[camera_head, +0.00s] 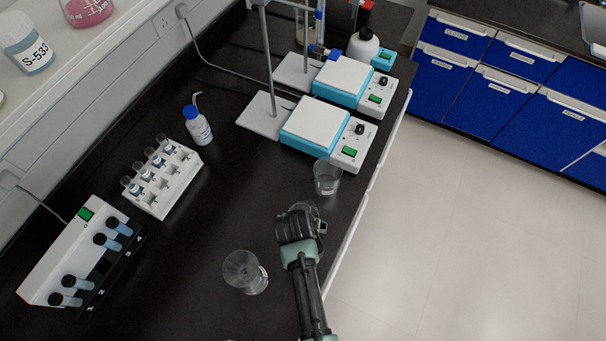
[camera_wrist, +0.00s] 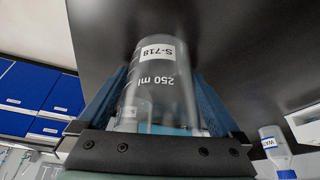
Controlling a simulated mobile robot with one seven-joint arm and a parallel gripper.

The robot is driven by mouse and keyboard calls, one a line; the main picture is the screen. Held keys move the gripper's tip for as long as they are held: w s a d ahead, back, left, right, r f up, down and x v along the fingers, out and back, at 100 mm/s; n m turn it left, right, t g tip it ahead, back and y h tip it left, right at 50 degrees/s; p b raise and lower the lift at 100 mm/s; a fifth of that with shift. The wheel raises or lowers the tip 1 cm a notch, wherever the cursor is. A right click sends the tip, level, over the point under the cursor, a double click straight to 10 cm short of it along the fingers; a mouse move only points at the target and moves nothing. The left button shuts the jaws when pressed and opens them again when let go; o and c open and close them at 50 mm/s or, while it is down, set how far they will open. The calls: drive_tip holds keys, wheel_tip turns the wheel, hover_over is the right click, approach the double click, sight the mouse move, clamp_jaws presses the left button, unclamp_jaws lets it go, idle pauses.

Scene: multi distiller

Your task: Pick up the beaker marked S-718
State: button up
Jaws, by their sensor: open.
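The beaker marked S-718 (camera_wrist: 158,75) is clear glass with a white label and a 250 ml mark. In the wrist view it stands between the two blue fingers of my gripper (camera_wrist: 157,100), which is open around it. Whether either finger touches the glass I cannot tell. In the head view my gripper (camera_head: 300,222) is low over the black bench near its front edge and hides most of this beaker; only a bit of glass shows beside it.
A clear beaker (camera_head: 327,177) stands by the nearer hotplate (camera_head: 316,124). Another glass vessel (camera_head: 245,272) stands left of my arm. A vial rack (camera_head: 162,178), a wash bottle (camera_head: 197,126) and a tube block (camera_head: 75,257) are farther left. Bare bench lies between.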

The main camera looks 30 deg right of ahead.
drive_tip(key=c, duration=1.2)
drive_tip(key=shift+r, duration=0.1)
